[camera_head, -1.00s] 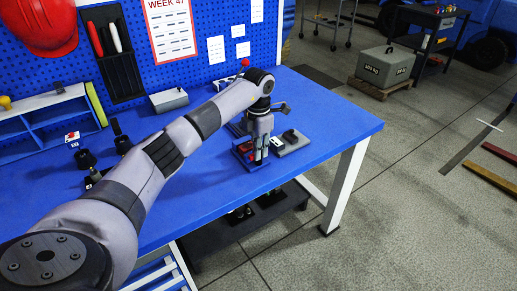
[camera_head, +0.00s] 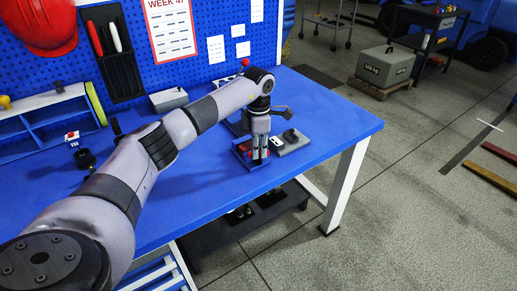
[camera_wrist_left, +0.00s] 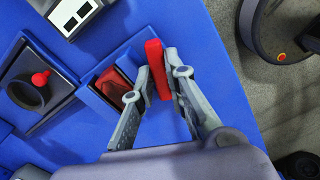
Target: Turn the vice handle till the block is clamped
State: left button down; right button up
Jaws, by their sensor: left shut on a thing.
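The blue vice (camera_head: 240,149) stands near the bench's right end, and its blue body (camera_wrist_left: 88,90) shows in the left wrist view. A dark red block (camera_wrist_left: 112,84) sits between the vice's jaws; whether both jaws touch it is hard to tell. The red handle (camera_wrist_left: 156,68) is a bar at the vice's right side in the wrist view. My left gripper (camera_head: 260,160) points down at the vice. In the wrist view its fingertips (camera_wrist_left: 158,78) are shut on the red handle, one on each side. My right gripper is out of view.
A grey plate with a dark knob (camera_head: 291,138) is beside the vice. In the wrist view, a dark cup with a red knob (camera_wrist_left: 40,80) stands left of the vice. A grey box (camera_head: 169,99) is further back. The bench's right end (camera_head: 335,115) is clear.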

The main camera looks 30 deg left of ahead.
pick_arm(q)
jog(key=m, duration=0.4)
jog(key=shift+m, duration=0.3)
jog(key=m, duration=0.3)
jog(key=shift+m+b, duration=0.35)
jog(key=shift+m, duration=0.05)
jog(key=m, duration=0.8)
jog(key=shift+d, duration=0.1)
dwell(0.6)
jog(key=c, duration=1.6)
grip_release()
notch_tip(320, 180, up, 12)
